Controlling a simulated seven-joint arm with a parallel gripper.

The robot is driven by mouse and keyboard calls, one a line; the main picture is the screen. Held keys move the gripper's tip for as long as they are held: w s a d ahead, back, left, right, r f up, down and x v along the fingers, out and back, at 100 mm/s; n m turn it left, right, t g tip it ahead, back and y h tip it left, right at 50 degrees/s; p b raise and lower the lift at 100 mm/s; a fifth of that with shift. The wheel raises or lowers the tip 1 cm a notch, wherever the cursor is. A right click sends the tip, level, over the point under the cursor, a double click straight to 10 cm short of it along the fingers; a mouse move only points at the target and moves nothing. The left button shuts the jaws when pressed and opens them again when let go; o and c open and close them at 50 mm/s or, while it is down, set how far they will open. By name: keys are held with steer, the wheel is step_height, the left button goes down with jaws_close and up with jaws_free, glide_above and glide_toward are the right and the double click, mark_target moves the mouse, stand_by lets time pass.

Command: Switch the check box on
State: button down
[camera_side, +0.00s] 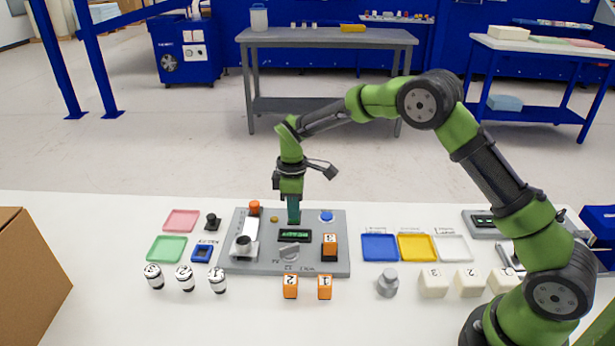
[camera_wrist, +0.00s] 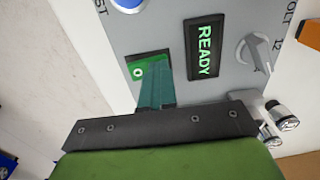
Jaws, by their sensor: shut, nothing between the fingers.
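The check box is a grey panel (camera_side: 265,266) lying on the white table in the side view. My gripper (camera_side: 293,221) points straight down over its back middle, with its teal fingers shut and empty. In the wrist view the fingertips (camera_wrist: 155,65) are at a green rocker switch (camera_wrist: 138,72) marked with a white circle. They cover part of the switch; I cannot tell whether they press it. The display (camera_wrist: 205,48) is lit and reads READY in green. In the side view my gripper hides the switch.
The panel also carries a blue button (camera_side: 327,216), a grey knob (camera_side: 289,253), an orange block (camera_side: 329,246) and an orange button (camera_side: 254,207). Coloured trays stand on both sides. A cardboard box (camera_side: 30,270) is at far left.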

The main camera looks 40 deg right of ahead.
steer(key=shift+w+d+r, duration=0.1)
steer(key=shift+w+d, duration=0.4)
steer(key=shift+d, duration=0.05)
steer(key=shift+r, duration=0.1)
step_height(320, 180, up, 14)
stand_by(0.4)
steer(key=shift+s+a, duration=0.45)
steer(key=shift+s, duration=0.1)
step_height(320, 180, down, 14)
steer(key=shift+f, duration=0.1)
stand_by(0.5)
